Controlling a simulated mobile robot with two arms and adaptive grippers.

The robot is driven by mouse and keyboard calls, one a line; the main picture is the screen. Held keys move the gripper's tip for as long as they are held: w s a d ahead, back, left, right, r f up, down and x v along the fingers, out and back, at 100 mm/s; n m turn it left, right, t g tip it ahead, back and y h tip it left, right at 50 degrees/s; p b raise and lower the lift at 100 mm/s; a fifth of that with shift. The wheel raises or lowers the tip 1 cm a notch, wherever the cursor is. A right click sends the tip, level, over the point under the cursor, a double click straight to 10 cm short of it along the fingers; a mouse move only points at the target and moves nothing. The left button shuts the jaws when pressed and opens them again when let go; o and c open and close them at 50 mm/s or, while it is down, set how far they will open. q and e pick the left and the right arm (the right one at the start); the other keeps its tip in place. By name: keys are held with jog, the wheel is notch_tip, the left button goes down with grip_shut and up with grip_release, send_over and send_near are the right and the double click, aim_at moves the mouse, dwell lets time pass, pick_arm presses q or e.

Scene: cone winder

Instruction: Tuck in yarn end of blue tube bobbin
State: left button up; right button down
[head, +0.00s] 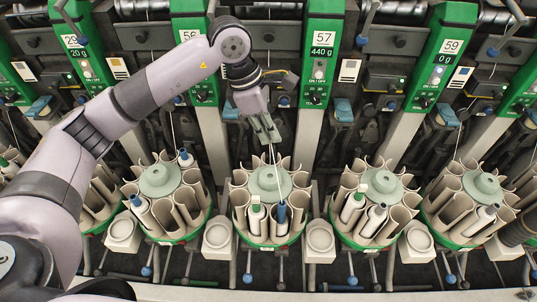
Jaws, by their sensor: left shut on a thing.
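The blue tube bobbin (282,216) stands upright in a front slot of the round magazine (240,222) below unit 57. A thin pale yarn (276,165) runs from it up to my left gripper (270,140). My left gripper is above and behind the magazine's green hub cap (268,178), clear of the bobbin, and its fingers are shut on the yarn end. The pinched tip is too small to see. My right gripper is not in view.
Green unit heads (320,60) and posts rise behind my gripper.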

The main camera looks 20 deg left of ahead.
pick_arm(q)
notch_tip(320, 180, up, 6)
jog(key=shift+r+b, duration=0.1)
jog(key=shift+b, duration=0.35)
notch_tip(320, 180, up, 3)
jog(key=shift+r+p, duration=0.1)
jog(key=shift+p, duration=0.6)
jog(key=m+g+p, duration=0.1)
jog(key=m, duration=0.3)
send_over(285, 204)
jog(key=a, duration=0.1)
notch_tip(285, 204, down, 17)
jog(key=shift+a+f, duration=0.1)
jog(key=shift+f+b, duration=0.45)
jog(key=shift+f, duration=1.45)
jog(key=shift+f+b, duration=0.55)
jog(key=shift+b, duration=1)
